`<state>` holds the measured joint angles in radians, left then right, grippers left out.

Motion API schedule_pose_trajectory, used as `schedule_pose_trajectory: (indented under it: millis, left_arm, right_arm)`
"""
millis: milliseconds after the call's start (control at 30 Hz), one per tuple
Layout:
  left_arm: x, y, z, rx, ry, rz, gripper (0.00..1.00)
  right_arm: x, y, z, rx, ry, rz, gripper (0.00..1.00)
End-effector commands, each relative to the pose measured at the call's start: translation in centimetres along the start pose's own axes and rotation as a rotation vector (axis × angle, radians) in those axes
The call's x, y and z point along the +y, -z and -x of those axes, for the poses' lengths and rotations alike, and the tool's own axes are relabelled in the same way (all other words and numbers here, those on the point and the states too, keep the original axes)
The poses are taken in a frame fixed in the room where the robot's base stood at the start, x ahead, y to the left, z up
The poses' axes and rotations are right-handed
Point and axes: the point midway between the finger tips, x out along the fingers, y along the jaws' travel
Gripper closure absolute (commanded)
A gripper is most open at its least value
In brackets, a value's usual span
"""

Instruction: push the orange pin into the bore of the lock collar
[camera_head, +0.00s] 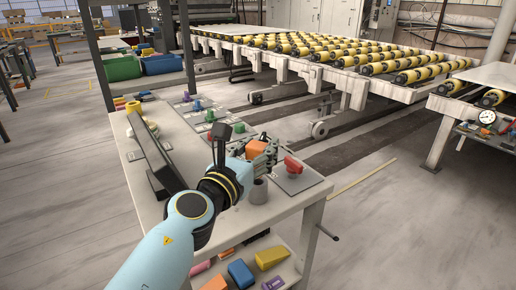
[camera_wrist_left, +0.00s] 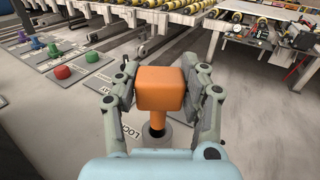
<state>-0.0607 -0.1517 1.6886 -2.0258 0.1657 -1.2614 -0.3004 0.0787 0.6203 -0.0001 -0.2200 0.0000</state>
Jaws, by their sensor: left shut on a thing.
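The orange pin (camera_head: 256,148) has a blocky head and a narrower shaft. It is also large in the left wrist view (camera_wrist_left: 160,88). My left gripper (camera_head: 263,158) is shut on the pin's head, with one finger on each side (camera_wrist_left: 160,92), and holds the pin roughly upright. The lock collar (camera_head: 258,192) is a grey cylinder on the slab below the gripper. In the left wrist view the collar (camera_wrist_left: 142,139) shows around the pin's lower shaft, with a dark bore there. I cannot tell how deep the tip is in the bore. My right gripper is out of view.
A red knob (camera_head: 293,164) sits on a grey plate close to the right of the gripper. Green and blue knobs (camera_head: 211,116) stand farther back. A dark upright panel (camera_head: 155,158) is at the left. A lower shelf holds several coloured blocks (camera_head: 241,273).

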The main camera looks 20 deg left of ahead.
Motion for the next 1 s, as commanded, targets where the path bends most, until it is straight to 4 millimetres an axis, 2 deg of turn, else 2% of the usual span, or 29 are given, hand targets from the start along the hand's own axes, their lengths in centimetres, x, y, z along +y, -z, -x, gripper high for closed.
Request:
schedule_pose_trajectory:
  millis: [1000]
  left_arm:
    - [0.02,0.43,-0.03,-0.001,0.000,0.000,0.98]
  right_arm:
    - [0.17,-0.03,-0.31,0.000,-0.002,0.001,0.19]
